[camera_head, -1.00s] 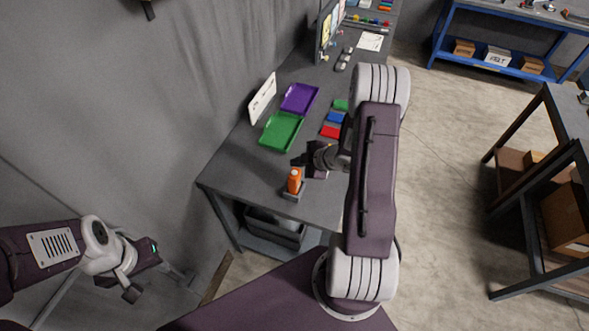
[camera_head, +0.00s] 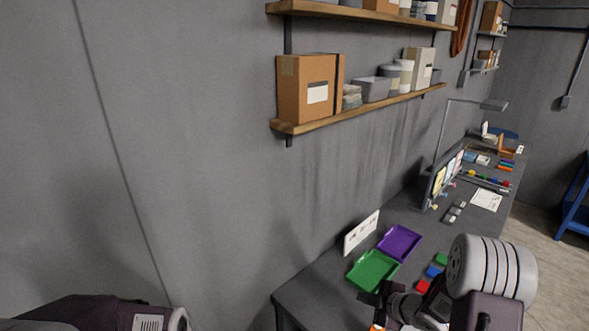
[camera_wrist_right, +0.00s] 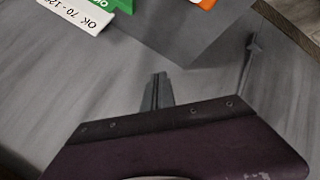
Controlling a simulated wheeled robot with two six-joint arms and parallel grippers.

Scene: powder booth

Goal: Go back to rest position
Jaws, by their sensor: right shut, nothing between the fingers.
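My right gripper (camera_head: 375,300) is at the bottom of the head view, in front of the near edge of the green tray (camera_head: 372,271). It is shut and empty. In the right wrist view its closed fingers (camera_wrist_right: 157,90) show as a narrow grey upright shape. My left arm shows only as a link at the bottom left of the head view, and its gripper is out of the frame. A small part of an orange thing (camera_head: 377,328) shows below the right gripper at the bottom edge. An orange thing also shows at the top of the right wrist view (camera_wrist_right: 204,4).
A dark workbench (camera_head: 318,291) runs along the wall. It holds a purple tray (camera_head: 400,242), a white sign (camera_head: 361,232) and red, blue and green blocks (camera_head: 433,271). Wall shelves (camera_head: 366,108) with boxes hang above. The wall at left is bare.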

